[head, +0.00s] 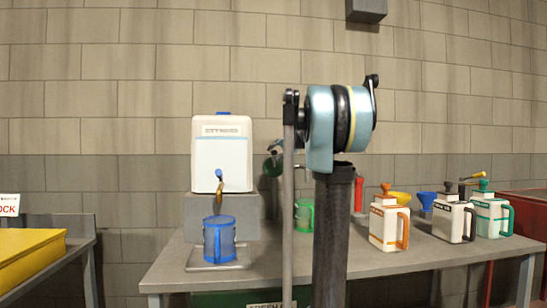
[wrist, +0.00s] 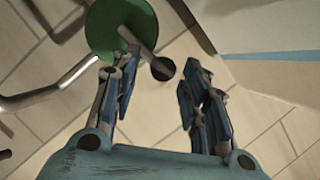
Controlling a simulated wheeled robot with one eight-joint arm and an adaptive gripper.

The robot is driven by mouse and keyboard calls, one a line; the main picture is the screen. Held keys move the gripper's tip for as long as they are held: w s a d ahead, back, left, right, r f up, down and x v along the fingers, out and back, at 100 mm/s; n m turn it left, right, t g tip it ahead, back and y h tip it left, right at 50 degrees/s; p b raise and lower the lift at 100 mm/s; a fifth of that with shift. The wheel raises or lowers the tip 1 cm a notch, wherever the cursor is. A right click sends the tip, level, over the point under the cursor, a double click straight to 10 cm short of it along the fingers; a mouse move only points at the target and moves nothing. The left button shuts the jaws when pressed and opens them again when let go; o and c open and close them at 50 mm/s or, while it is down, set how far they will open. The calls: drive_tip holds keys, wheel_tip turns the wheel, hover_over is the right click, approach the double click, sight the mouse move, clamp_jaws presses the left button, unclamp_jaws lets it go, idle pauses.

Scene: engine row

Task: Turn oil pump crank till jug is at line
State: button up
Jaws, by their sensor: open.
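The oil pump's crank shows in the wrist view as a green disc (wrist: 116,24) with a grey metal arm and a dark round knob (wrist: 163,68). My gripper (wrist: 161,78) is open, its fingers apart to either side of the knob in the picture. I see no contact; the depth between them is unclear. A green jug (head: 304,216) stands on the bench, partly hidden by my arm. Its line and oil level cannot be made out.
A white tank (head: 222,152) with a tap stands left on the bench (head: 345,262), over a blue jug (head: 219,239). Orange-trimmed (head: 385,225), black-trimmed (head: 449,218) and green-trimmed (head: 487,216) cans stand right. A yellow box (head: 30,258) lies far left. A pale bent pipe (wrist: 50,92) crosses the wrist view.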

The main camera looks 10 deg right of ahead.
drive_tip(key=shift+x, duration=1.7)
clamp_jaws()
